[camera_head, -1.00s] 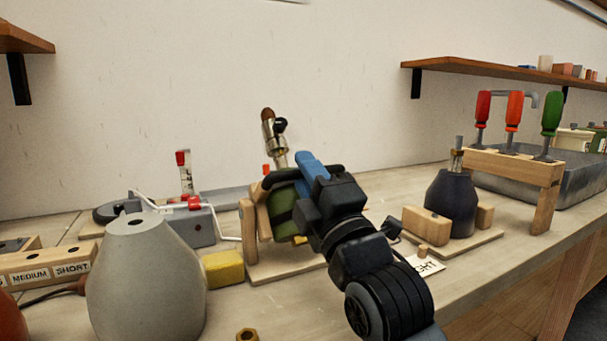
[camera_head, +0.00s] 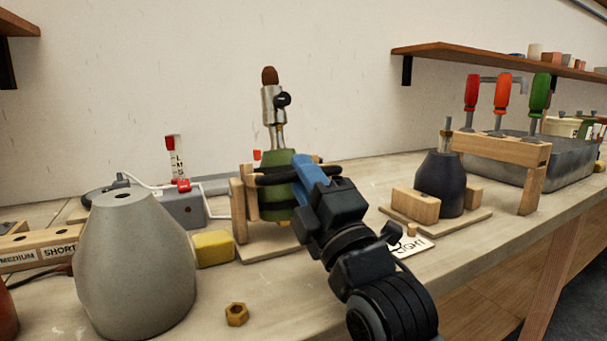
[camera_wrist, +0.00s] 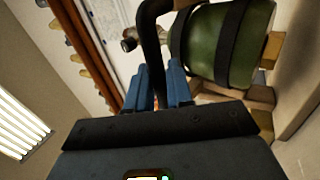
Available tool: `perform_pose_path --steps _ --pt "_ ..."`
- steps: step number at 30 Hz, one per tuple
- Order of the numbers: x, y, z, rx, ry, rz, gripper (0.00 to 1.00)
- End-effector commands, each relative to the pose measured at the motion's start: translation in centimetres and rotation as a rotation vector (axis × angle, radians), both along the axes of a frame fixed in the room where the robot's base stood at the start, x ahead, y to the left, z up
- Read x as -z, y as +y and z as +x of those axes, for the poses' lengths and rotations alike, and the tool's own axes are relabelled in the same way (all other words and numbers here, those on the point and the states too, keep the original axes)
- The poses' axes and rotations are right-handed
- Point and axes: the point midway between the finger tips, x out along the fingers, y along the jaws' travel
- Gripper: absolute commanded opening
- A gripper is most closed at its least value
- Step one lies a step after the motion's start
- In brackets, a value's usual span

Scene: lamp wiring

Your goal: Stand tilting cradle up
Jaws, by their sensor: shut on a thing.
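The tilting cradle (camera_head: 239,212) is a wooden frame on a flat base, mid-bench in the head view. A green lamp body (camera_head: 278,206) with black bands sits in it, about upright, its metal neck and brown-tipped socket (camera_head: 272,100) pointing up. My gripper (camera_head: 311,167) is at the cradle's right side with its blue fingers shut. In the wrist view, the fingers (camera_wrist: 163,88) close on a black bar (camera_wrist: 151,38) beside the green body (camera_wrist: 222,42). The exact grip is partly hidden by the fingers.
A grey lamp base (camera_head: 137,265) stands at front left, near a yellow block (camera_head: 213,248) and a brass nut (camera_head: 236,314). A dark lamp base (camera_head: 440,184) stands in a wooden holder to the right, with a screwdriver rack (camera_head: 500,148) behind.

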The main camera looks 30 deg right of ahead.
Motion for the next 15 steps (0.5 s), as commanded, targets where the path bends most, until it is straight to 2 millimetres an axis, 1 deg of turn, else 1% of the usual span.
perform_pose_path --steps 1,15 --pt "0.97 -0.02 0.29 0.000 0.019 0.002 0.00" --pt "1.60 -0.02 0.24 -0.001 0.021 0.003 0.00"
